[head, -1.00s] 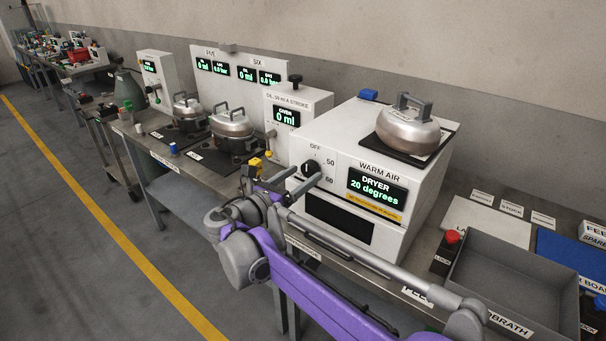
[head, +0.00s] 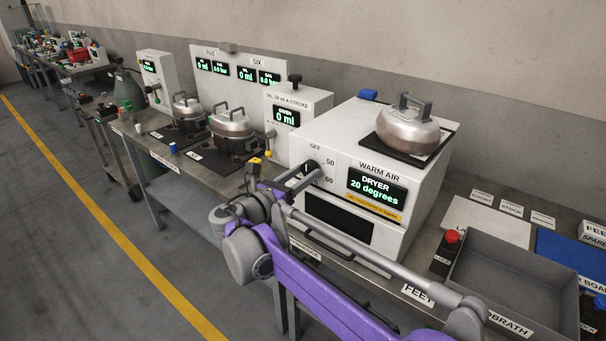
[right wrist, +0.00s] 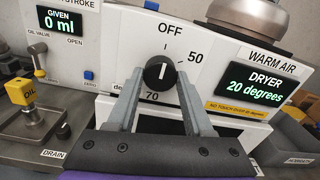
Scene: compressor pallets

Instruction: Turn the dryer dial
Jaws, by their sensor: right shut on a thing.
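The white dryer (head: 345,140) stands on the bench, and its display reads 20 degrees. Its round black dial (right wrist: 160,72) is on the front face, below the word OFF and left of the mark 50. The dial's white line is about upright, towards OFF. In the head view the dial (head: 312,164) is partly hidden by my gripper. My right gripper (right wrist: 158,76) is shut on the dial, one finger on each side; it also shows in the head view (head: 306,173). My left gripper is not in view.
A metal compressor (head: 408,128) sits on top of the dryer. A grey tray (head: 515,285) and a red button (head: 452,236) are to the right.

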